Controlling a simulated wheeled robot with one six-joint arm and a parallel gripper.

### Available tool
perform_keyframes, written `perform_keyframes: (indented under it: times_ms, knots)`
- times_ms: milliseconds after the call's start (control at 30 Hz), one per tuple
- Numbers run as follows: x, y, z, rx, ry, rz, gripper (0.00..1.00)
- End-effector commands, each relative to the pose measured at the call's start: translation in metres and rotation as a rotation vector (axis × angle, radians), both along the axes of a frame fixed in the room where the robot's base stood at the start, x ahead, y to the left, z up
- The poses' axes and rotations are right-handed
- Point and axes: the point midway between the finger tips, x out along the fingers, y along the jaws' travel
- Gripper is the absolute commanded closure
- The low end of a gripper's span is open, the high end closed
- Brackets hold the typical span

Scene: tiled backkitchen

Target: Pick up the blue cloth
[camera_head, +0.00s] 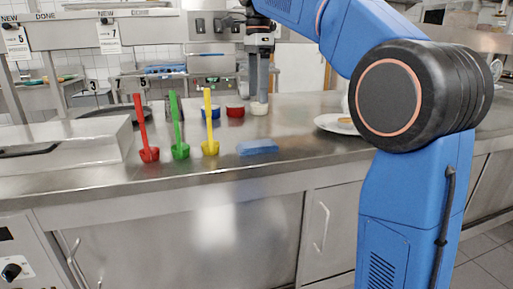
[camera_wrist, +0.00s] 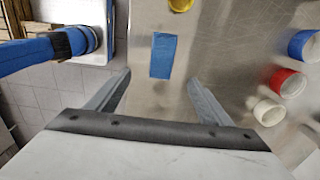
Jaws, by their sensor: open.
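The blue cloth (camera_head: 258,147) lies flat on the steel counter near its front edge, right of the yellow ladle. In the wrist view the cloth (camera_wrist: 163,56) shows as a small blue rectangle beyond my fingertips, roughly centred between them. My gripper (camera_wrist: 158,82) is open and empty, with its two fingers spread wide. In the head view my gripper (camera_head: 258,100) points down above the counter, behind the cloth and close to the small pots. The gap between fingers and cloth is hard to judge.
Red (camera_head: 149,154), green (camera_head: 180,150) and yellow (camera_head: 210,147) ladles stand left of the cloth. Blue (camera_head: 214,113), red (camera_head: 235,110) and white (camera_wrist: 268,112) pots stand behind. A plate (camera_head: 338,124) lies to the right.

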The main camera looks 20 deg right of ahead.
Motion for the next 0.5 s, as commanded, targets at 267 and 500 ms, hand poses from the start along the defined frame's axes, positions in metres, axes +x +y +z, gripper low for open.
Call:
perform_keyframes:
  times_ms: [267,500]
  knots:
    - [-0.001,0.000,-0.050,0.000,0.002,0.001,0.27]
    - [-0.001,0.000,-0.089,0.000,0.001,0.002,0.27]
